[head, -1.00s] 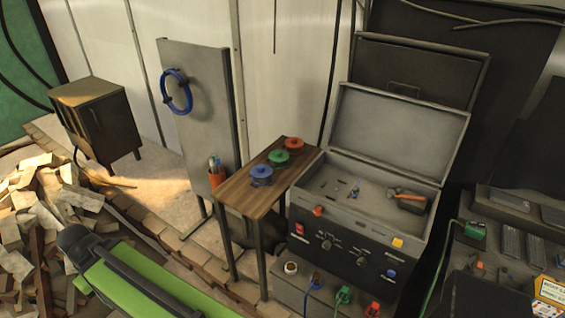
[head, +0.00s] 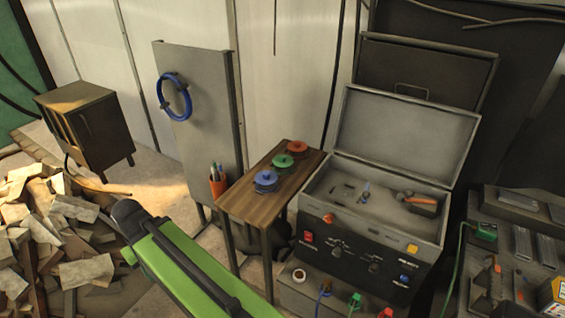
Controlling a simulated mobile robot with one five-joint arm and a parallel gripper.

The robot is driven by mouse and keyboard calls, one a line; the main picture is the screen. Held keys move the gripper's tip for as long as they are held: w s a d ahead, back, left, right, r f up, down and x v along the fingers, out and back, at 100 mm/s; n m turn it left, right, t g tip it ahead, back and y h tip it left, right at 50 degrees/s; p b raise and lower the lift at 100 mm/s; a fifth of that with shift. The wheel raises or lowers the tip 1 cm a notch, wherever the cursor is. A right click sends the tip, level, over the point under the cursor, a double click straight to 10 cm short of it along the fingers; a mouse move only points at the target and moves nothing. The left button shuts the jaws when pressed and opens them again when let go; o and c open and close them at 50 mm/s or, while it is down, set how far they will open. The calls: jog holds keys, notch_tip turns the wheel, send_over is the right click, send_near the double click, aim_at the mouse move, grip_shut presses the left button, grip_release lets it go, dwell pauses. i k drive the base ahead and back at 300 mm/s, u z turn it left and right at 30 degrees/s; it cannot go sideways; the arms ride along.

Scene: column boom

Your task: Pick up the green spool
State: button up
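The green spool (head: 282,163) sits on a narrow wooden table (head: 255,205), in the middle of a row. A blue spool (head: 265,182) is nearer to me and a red spool (head: 297,148) is farther back. All three stand apart on the tabletop. My green arm reaches in from the bottom of the head view, left of and in front of the table. My gripper is not visible, and nothing touches the spools.
An open grey toolbox (head: 385,205) stands right of the table. A grey panel (head: 195,120) with a blue cable coil (head: 174,97) and an orange pen cup (head: 217,182) stands to the left. Loose blocks (head: 60,240) and a dark cabinet (head: 88,125) lie further left.

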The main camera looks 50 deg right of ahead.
aim_at(284, 164)
jog(key=i, duration=0.85)
jog(key=u, duration=0.05)
